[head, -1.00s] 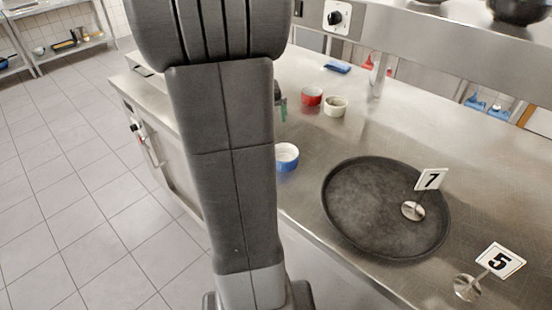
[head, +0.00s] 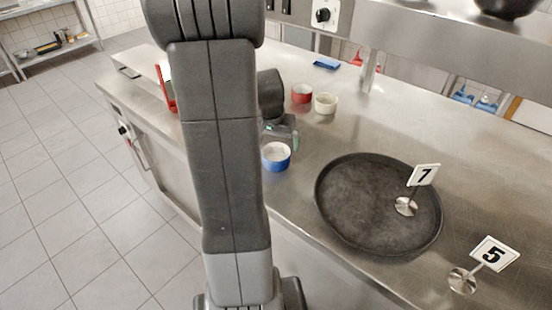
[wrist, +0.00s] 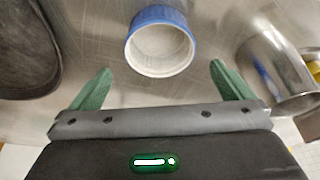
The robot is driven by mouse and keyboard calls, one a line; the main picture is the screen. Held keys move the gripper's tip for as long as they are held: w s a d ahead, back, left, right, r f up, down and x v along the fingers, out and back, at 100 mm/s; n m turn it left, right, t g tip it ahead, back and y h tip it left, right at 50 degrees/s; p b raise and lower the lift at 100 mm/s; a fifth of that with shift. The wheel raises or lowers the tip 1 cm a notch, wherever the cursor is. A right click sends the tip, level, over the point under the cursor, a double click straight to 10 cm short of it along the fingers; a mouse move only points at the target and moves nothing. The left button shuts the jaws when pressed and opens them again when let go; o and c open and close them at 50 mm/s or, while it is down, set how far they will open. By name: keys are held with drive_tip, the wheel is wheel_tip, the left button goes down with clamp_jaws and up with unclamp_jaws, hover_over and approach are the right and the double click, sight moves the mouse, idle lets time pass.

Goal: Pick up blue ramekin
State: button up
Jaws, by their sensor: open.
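The blue ramekin (head: 276,158), blue outside and white inside, stands upright on the steel counter near its front edge. It also shows in the wrist view (wrist: 160,42), at the top middle. My gripper (wrist: 150,85) is open and empty, its two green fingers apart. The ramekin lies ahead of the gap between them, not between the fingertips. In the head view my gripper (head: 284,138) is partly hidden by my arm, just behind the ramekin.
A red ramekin (head: 301,94) and a cream ramekin (head: 326,103) stand farther back. A dark round tray (head: 350,215) with a number 7 stand (head: 406,206) lies to the right, with a number 5 stand (head: 463,281) beyond. A metal container (wrist: 272,72) is at right in the wrist view.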

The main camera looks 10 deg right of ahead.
sight(277, 158)
drive_tip(key=shift+s+p+x, duration=0.15)
drive_tip(key=shift+p+x, duration=0.1)
drive_tip(key=shift+x, duration=1.2)
drive_tip(key=shift+s+p+x, duration=0.15)
drive_tip(key=shift+p+x, duration=0.05)
drive_tip(key=shift+x, duration=1.25)
drive_tip(key=shift+a+f, duration=0.1)
drive_tip(key=shift+a, duration=0.05)
drive_tip(key=c, duration=1.1)
